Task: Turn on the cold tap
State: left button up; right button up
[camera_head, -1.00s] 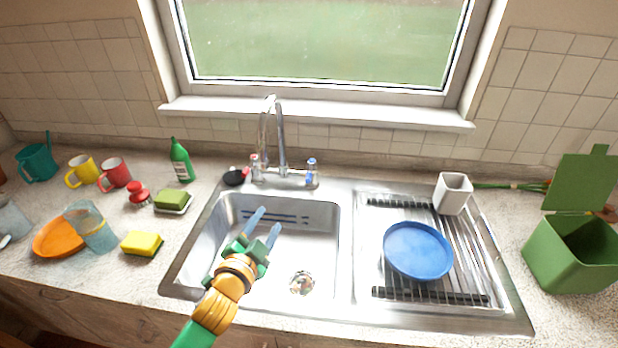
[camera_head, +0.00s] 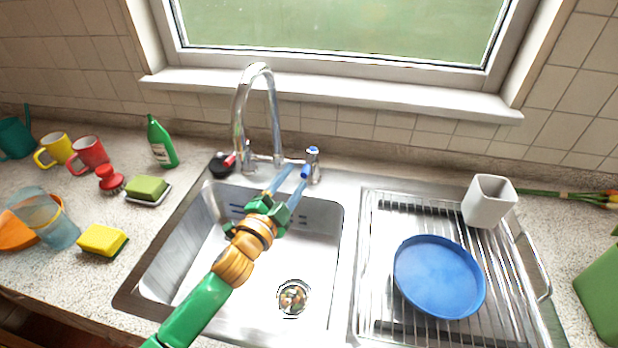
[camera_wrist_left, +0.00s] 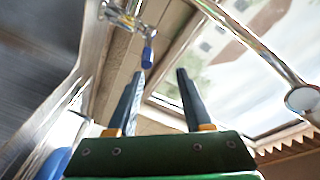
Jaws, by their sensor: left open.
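The cold tap (camera_head: 313,160) is a chrome post with a blue mark and blue-tipped lever, right of the tall curved spout (camera_head: 276,115). In the left wrist view, its blue lever tip (camera_wrist_left: 148,57) shows just beyond my fingertips, nearer the left finger. My left gripper (camera_head: 297,174) reaches over the sink with its jaws open and empty, its tips close to the cold tap. It also shows in the left wrist view (camera_wrist_left: 160,75). I cannot tell whether a finger touches the lever. The red-marked hot tap (camera_head: 232,159) is left of the spout. My right gripper is not in view.
The sink basin (camera_head: 180,258) lies below my left arm. A blue plate (camera_head: 438,277) and white cup (camera_head: 488,202) stand on the drainer at right. A green bottle (camera_head: 161,143), sponges and mugs are on the left counter. The window sill (camera_head: 340,92) runs behind the taps.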

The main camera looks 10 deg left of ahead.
aim_at(306, 167)
pick_arm(q)
jog(key=w, duration=0.2)
jog(key=w+d+f, duration=0.1)
jog(key=w, duration=0.1)
jog(key=w+f, duration=0.1)
jog(key=w, duration=0.2)
jog(key=shift+w+d+f+b, duration=0.15)
jog(key=shift+d+b, duration=0.1)
jog(key=shift+b, duration=0.15)
jog(key=shift+c, duration=0.3)
grip_shut()
dwell(0.9)
